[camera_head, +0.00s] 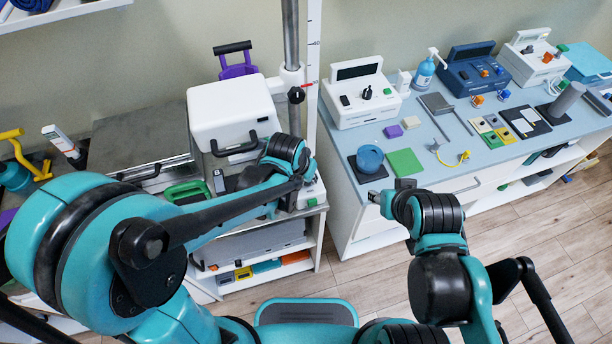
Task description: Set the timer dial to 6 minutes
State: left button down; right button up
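I cannot tell for sure which dial is the timer dial. A white console (355,108) on the blue-topped counter has a dark display and a black knob (367,92) on its front. A small white device (312,192) sits on the trolley's right edge, and my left gripper (305,172) is over or against it, covering much of it. Contact and the finger opening are too small to tell. My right gripper (374,197) is in front of the counter's near edge, apart from the white console. Its fingers are small and their opening is unclear.
A blue console (472,75) and another white console (530,58) stand further right. A spray bottle (424,74), blue round tub (370,158) and green pad (404,162) are on the counter. A white lidded box (232,108) and vertical pole (291,35) stand behind my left arm.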

pick_arm(q)
jog(key=shift+m, duration=0.6)
jog(key=c, duration=1.2)
grip_release()
jog(key=shift+s+a+r, duration=0.1)
jog(key=shift+s+r, duration=0.05)
jog(key=shift+r, duration=0.35)
jog(key=v, duration=0.4)
jog(key=shift+s+a+r, duration=0.1)
jog(key=shift+s+a, duration=0.1)
jog(key=s+a, duration=0.2)
jog(key=s, duration=0.1)
jog(key=s+a, duration=0.2)
jog(key=s, duration=0.1)
jog(key=s+a, duration=0.1)
jog(key=s, duration=0.3)
jog(key=shift+a, duration=0.4)
